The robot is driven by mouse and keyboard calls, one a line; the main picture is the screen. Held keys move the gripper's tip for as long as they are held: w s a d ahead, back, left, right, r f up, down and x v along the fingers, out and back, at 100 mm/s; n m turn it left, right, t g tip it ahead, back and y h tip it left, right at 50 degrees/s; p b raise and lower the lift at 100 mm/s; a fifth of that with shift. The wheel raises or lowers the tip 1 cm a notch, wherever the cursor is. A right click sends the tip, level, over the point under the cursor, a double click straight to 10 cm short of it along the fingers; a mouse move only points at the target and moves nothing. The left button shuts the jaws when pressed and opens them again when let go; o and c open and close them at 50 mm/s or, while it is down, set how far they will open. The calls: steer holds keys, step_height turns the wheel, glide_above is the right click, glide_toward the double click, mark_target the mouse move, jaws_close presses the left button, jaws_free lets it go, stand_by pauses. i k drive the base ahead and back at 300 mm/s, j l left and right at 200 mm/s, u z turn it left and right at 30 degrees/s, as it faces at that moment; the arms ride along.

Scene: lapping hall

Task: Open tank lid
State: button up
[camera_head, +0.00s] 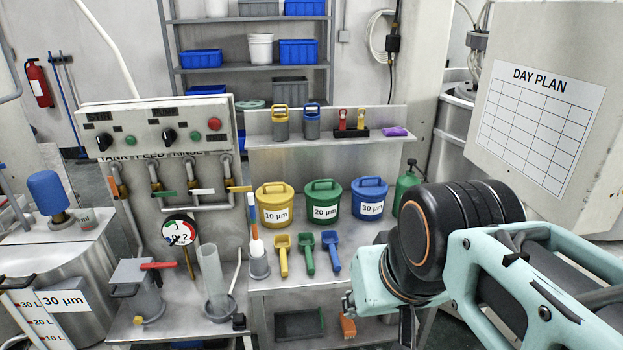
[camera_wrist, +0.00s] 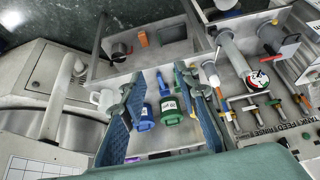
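A metal tank (camera_head: 85,268) marked 30 µm, with a litre scale, stands at the left edge in the head view. Its flat metal lid (camera_head: 45,243) looks shut, with a dark handle (camera_head: 14,288) at the front left edge. A blue motor-like part (camera_head: 48,192) stands on its top. The tank is cut off by the picture's edge. My gripper is far to the right of the tank, over the bench; its fingers are mostly hidden in the head view. In the wrist view my gripper (camera_wrist: 160,84) is open, with nothing between its blue-padded fingers.
A bench (camera_head: 375,235) holds yellow (camera_head: 275,214), green (camera_head: 323,212) and blue (camera_head: 369,209) lidded cans and several scoops. A valve panel (camera_head: 155,125), a gauge (camera_head: 180,231) and a clear cylinder (camera_head: 211,268) stand between tank and gripper. A cabinet (camera_head: 505,40) is at right.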

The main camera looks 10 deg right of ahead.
mark_target(30, 261)
steer(key=l, duration=1.35)
steer(key=u, duration=2)
steer(key=i+j, duration=0.1)
steer(key=i, duration=1.8)
steer(key=z, duration=0.05)
